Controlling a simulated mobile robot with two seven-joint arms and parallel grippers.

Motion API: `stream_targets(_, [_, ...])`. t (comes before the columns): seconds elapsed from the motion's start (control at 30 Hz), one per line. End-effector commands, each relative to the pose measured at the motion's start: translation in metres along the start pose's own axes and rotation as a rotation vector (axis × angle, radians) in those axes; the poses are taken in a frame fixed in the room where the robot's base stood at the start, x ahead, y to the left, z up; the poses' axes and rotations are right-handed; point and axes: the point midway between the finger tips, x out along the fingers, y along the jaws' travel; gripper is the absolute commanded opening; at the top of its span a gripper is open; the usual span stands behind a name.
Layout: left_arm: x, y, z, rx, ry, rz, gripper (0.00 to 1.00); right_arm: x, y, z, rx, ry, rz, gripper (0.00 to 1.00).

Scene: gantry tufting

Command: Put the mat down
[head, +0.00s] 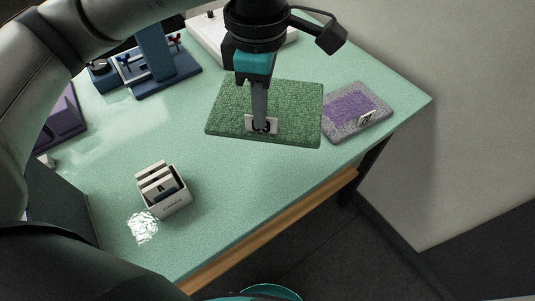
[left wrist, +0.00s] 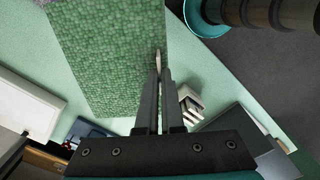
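The green mat (head: 290,100) lies flat over the far right part of the table, with a white tag (head: 272,125) with dark marks at its near edge. My left gripper (head: 262,126) points down at that edge, its fingers close together and partly covering the tag. In the left wrist view the fingertips (left wrist: 159,66) meet on a thin pale piece at the edge of the green mat (left wrist: 110,60). I cannot tell whether the mat touches the table. My right gripper is not in view.
A purple and grey mat (head: 345,112) with a tag lies close at the green mat's right. A small white box (head: 174,205) with upright cards stands near the front edge. A blue stand (head: 165,82) is at the back left. The pale green table (head: 225,185) is clear between.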

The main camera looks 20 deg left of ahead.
Motion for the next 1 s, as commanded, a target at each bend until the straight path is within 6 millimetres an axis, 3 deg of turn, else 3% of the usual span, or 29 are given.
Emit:
stream_targets(0.2, [0.062,-0.002,-0.001,0.0,0.003,-0.008,0.0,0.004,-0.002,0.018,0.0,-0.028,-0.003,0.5])
stream_targets(0.4, [0.111,-0.002,-0.001,0.0,0.002,-0.005,0.0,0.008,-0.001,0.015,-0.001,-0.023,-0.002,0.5])
stream_targets(0.73, [0.142,-0.001,0.0,0.001,0.0,-0.002,0.0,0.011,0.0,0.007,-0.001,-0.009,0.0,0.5])
stream_targets(1.0, [0.177,-0.001,0.0,0.001,0.0,-0.002,0.0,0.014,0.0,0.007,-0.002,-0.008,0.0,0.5])
